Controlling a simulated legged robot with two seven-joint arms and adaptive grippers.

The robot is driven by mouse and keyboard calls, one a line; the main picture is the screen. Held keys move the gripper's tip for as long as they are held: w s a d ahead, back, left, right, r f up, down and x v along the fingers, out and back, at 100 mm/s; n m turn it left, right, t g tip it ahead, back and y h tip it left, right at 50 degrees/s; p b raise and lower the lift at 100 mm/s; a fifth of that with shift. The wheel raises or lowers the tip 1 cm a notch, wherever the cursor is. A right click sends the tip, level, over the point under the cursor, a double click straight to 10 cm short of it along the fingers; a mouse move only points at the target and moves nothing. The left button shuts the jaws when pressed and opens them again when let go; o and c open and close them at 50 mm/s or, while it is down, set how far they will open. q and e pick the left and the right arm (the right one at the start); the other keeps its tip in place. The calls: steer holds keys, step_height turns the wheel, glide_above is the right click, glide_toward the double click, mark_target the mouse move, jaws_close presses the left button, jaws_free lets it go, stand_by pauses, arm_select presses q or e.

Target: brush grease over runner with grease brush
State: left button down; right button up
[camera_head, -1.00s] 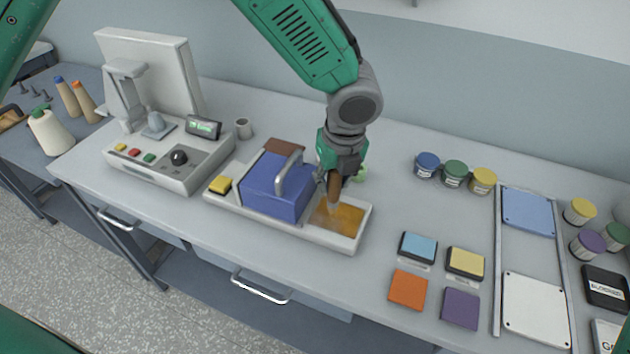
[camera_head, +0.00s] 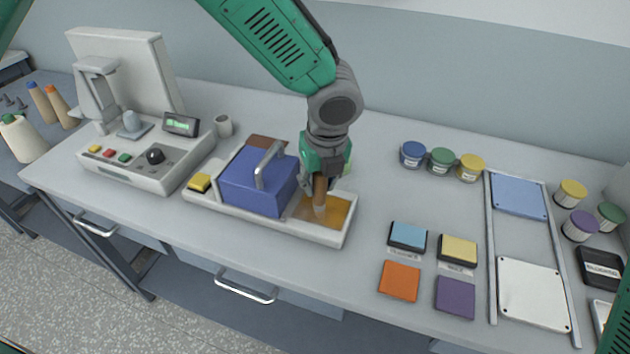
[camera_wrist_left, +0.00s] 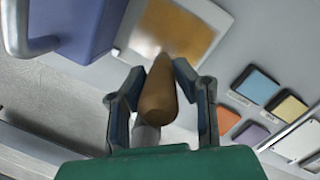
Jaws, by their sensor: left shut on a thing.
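My left gripper (camera_head: 321,180) is shut on a brown, wooden-looking brush (camera_head: 319,196), held over an amber patch (camera_head: 338,212) at the right end of a long white tray (camera_head: 290,232). In the left wrist view the brush (camera_wrist_left: 159,92) sits between both fingers, its far end over the amber patch (camera_wrist_left: 180,28). I cannot tell whether its tip touches the patch. Two parallel grey rails (camera_head: 490,250) at the right have a blue plate (camera_head: 519,197) and a white plate (camera_head: 533,292) between them; I cannot tell which part is the runner. My right gripper is out of view.
A blue block with a grey handle (camera_head: 258,183) stands on the tray, left of my gripper. Coloured pads (camera_head: 400,281) and lidded jars (camera_head: 441,160) lie to the right. A control console (camera_head: 150,160) is at left. Clear bench lies between tray and pads.

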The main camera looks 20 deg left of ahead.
arm_select(q)
steer(key=shift+d+f, duration=0.15)
steer(key=shift+d, duration=0.15)
steer(key=shift+a+f, duration=0.4)
steer(key=shift+a, duration=0.4)
steer(key=shift+w+d+r, duration=0.1)
steer(key=shift+w+d, duration=0.05)
steer(key=shift+d, duration=0.4)
steer(key=shift+w+d+r+p, duration=0.15)
steer(key=shift+w+d+p, duration=0.3)
steer(key=shift+w+p, duration=0.2)
steer(key=shift+w+a, duration=0.2)
steer(key=shift+a, duration=0.2)
steer(key=shift+w+a+p, duration=0.3)
steer(key=shift+w+p, duration=0.05)
steer(key=shift+w, duration=0.1)
steer(key=shift+w+a, duration=0.15)
steer(key=shift+w, duration=0.25)
steer(key=shift+w+d+p, duration=0.3)
steer(key=shift+w+f+p, duration=0.25)
steer(key=shift+w+p, duration=0.05)
steer(key=shift+w, duration=0.4)
steer(key=shift+s, duration=0.45)
steer(key=shift+s+p, duration=0.3)
steer(key=shift+s, duration=0.3)
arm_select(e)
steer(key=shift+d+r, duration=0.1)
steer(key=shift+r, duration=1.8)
